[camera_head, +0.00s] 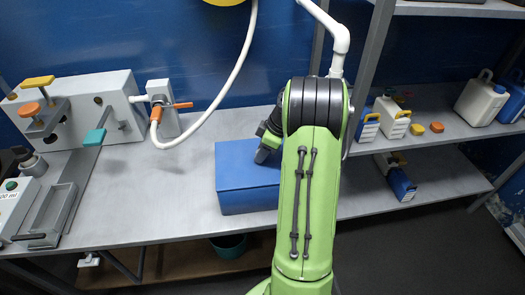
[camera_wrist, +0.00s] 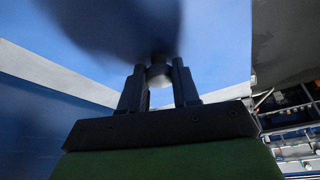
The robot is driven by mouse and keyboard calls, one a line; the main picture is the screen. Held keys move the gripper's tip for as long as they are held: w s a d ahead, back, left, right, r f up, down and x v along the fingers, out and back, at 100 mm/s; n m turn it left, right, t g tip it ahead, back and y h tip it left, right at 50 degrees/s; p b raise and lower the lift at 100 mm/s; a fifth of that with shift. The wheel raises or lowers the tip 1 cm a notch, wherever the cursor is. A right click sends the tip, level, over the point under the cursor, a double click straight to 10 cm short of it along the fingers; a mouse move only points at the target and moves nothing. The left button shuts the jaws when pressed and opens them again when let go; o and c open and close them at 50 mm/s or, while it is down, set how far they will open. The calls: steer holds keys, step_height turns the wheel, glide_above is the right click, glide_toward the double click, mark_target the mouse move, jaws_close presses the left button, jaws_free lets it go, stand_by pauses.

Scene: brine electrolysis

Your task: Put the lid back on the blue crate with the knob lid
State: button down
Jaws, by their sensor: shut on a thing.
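The blue crate (camera_head: 248,202) stands on the grey bench, partly hidden on its right by my arm. Its blue lid (camera_head: 238,160) lies over the crate's top in the head view, roughly lined up with it; I cannot tell whether it is fully seated or slightly raised. In the wrist view the lid (camera_wrist: 215,50) fills the upper middle, with a dark shadow across it. My gripper (camera_wrist: 158,84) is shut on the lid's round knob (camera_wrist: 158,72). In the head view my gripper (camera_head: 266,151) is over the lid's right part, its fingertips mostly hidden.
A white hose (camera_head: 225,88) loops from the orange-handled valve (camera_head: 163,110) behind the crate. A grey apparatus (camera_head: 85,105) stands left. Shelving with bottles (camera_head: 390,118) and a metal post (camera_head: 375,60) are right. Bench left of the crate (camera_head: 150,190) is clear.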

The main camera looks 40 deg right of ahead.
stand_by(0.4)
steer(key=shift+c, duration=1.3)
jaws_free()
steer(key=shift+r, duration=0.1)
steer(key=shift+r+p, duration=2.8)
steer(key=shift+r, duration=0.65)
steer(key=shift+c, duration=0.5)
jaws_close()
